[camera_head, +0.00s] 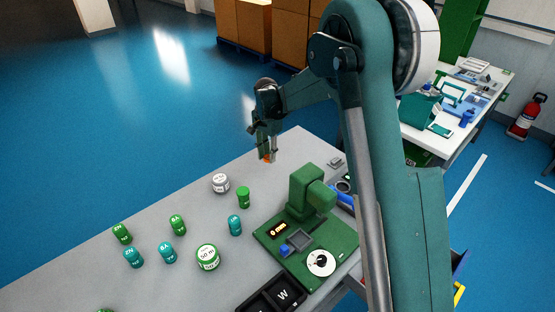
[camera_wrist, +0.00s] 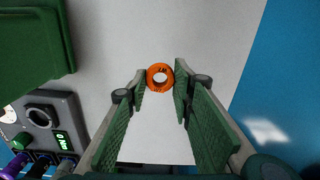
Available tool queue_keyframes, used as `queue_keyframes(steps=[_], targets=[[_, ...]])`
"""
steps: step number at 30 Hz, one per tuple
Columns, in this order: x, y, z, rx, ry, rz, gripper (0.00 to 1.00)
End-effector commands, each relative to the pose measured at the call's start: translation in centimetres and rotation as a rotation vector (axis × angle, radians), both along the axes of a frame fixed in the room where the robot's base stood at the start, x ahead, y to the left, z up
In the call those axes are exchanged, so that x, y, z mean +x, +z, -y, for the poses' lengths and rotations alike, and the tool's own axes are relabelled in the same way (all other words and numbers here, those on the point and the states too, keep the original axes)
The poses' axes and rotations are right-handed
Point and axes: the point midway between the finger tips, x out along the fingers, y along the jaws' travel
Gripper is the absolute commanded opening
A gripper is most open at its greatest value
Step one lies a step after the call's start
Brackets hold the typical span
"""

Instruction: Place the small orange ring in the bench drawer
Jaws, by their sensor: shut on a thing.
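The small orange ring (camera_wrist: 160,77) is between the fingertips of my gripper (camera_wrist: 160,88) in the wrist view, its hole facing the camera. My gripper (camera_head: 267,152) is shut on it and holds it near the far edge of the grey bench (camera_head: 150,210). In the head view only a small orange patch of the ring (camera_head: 267,158) shows. I cannot make out the bench drawer for certain. A blue edge (camera_head: 460,263) shows at the bench's right side, mostly hidden behind my arm, and I cannot tell whether it is the drawer.
A green machine (camera_head: 305,195) with a dial stands right of my gripper. A grey-and-white cylinder (camera_head: 220,183) and several green and teal cylinders stand left of it. A black tray (camera_head: 275,295) is at the front. The bench's far left part is clear.

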Motion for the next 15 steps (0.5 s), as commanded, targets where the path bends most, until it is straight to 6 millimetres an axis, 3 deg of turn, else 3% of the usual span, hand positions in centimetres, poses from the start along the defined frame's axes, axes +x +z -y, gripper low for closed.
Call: queue_keyframes(steps=[10, 15], targets=[[0.0, 0.2, 0.0, 0.000, 0.000, 0.000, 0.18], [0.0, 1.4, 0.0, 0.000, 0.000, 0.000, 0.18]])
